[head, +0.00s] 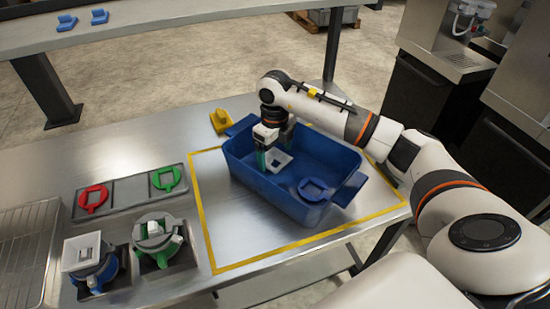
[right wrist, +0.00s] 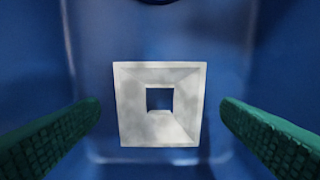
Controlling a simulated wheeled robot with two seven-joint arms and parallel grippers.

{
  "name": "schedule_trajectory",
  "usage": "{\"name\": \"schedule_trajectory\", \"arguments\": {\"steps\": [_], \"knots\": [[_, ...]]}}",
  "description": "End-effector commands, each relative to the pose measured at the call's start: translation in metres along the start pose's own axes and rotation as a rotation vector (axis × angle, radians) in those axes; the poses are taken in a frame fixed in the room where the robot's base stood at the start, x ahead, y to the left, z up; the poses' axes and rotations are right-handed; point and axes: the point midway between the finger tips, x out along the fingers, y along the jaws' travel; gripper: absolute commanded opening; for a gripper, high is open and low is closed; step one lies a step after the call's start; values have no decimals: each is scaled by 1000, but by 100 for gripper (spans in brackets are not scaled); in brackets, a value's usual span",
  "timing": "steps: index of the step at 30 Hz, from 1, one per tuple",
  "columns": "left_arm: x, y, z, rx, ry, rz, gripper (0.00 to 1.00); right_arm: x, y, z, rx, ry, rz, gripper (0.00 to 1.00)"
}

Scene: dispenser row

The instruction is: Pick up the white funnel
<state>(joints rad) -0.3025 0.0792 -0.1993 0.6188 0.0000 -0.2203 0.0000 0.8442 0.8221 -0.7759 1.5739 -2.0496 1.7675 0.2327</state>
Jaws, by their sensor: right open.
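A white square funnel (head: 276,162) lies in the blue bin (head: 240,170). In the right wrist view the funnel (right wrist: 185,128) sits on the blue floor, its square hole showing. My right gripper (head: 271,158) reaches down into the bin. Its green fingers are open, one on each side of the funnel (right wrist: 160,125), with a gap on both sides. Another white square funnel-like piece (head: 82,252) sits on a blue-topped container at the front left. My left gripper is not in view.
A blue ring-like piece (head: 313,189) lies in the bin's right part. A yellow piece (head: 220,121) stands behind the bin. A grey tray (head: 130,190) holds a red ring and a green ring. A green-and-grey container (head: 158,240) stands at front left. Yellow tape (head: 208,240) surrounds the bin.

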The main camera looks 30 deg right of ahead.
Motion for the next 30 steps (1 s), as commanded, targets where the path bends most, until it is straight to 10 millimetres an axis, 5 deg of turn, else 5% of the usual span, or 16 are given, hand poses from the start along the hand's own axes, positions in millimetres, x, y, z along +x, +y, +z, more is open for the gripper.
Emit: {"name": "schedule_trajectory", "arguments": {"steps": [6, 13, 22, 30], "knots": [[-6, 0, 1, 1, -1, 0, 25, 20, 0, 0, 0, 0, -1, 87], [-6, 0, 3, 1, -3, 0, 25, 21, 0, 0, 0, 1, -1, 85], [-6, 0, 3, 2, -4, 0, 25, 21, 0, 0, 0, 1, 0, 37], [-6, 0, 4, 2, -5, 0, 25, 20, 0, 0, 0, 2, 0, 36]]}}
